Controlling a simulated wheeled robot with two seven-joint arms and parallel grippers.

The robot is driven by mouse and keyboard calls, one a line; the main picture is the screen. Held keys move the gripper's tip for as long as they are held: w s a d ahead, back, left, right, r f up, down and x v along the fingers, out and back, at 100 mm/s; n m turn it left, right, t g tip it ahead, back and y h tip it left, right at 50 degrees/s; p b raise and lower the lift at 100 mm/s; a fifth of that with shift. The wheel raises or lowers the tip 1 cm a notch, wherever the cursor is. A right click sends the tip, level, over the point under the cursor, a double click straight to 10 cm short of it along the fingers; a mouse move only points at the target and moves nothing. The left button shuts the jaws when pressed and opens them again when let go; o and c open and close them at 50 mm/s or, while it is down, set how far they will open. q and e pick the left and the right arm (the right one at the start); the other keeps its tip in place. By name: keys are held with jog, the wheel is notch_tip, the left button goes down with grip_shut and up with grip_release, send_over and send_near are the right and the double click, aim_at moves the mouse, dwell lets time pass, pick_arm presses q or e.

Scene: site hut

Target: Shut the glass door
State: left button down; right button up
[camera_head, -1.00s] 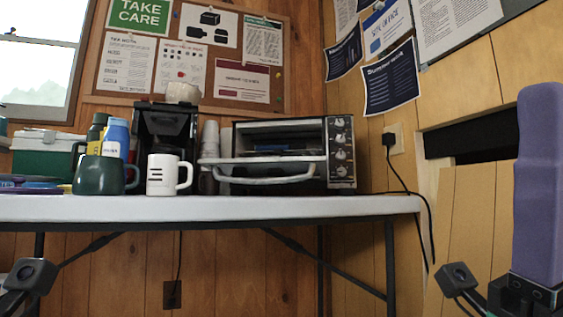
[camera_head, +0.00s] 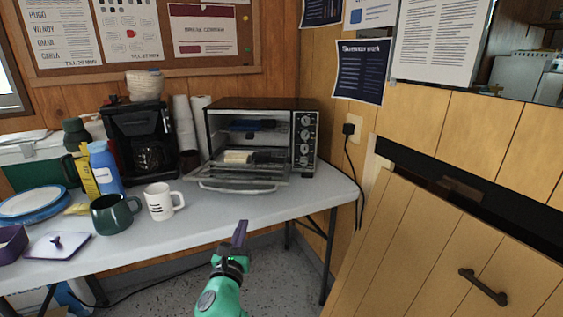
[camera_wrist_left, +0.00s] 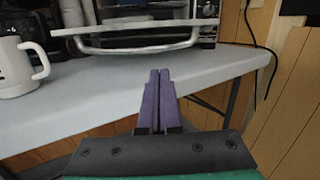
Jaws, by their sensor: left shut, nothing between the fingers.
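The toaster oven (camera_head: 305,140) stands at the back right of the table. Its glass door (camera_head: 215,175) is folded down open, sticking out toward me, with a bar handle (camera_head: 237,188) along its front edge. Inside, a rack and a pale item show. My left gripper (camera_head: 240,233) is shut and empty, in front of the table edge, below and apart from the door. In the left wrist view the purple fingers (camera_wrist_left: 159,90) are together, pointing toward the door (camera_wrist_left: 120,28) and its handle (camera_wrist_left: 140,48). My right gripper is not in view.
A white mug (camera_head: 158,203) and a dark green mug (camera_head: 112,213) stand left of the door. A coffee maker (camera_head: 140,140) and stacked cups (camera_head: 184,130) are behind. The oven's cord (camera_head: 357,180) hangs at the right. The table (camera_head: 200,225) front is clear near the oven.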

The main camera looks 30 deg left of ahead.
aim_at(250, 215)
pick_arm(q)
jog(key=x, duration=0.9)
jog(key=shift+w+a+f, duration=0.1)
jog(key=shift+w+f, duration=0.25)
jog(key=r+p, duration=0.1)
jog(key=r, duration=0.1)
jog(key=w+r+p, duration=0.1)
jog(key=r+p, duration=0.1)
jog(key=shift+a, duration=0.2)
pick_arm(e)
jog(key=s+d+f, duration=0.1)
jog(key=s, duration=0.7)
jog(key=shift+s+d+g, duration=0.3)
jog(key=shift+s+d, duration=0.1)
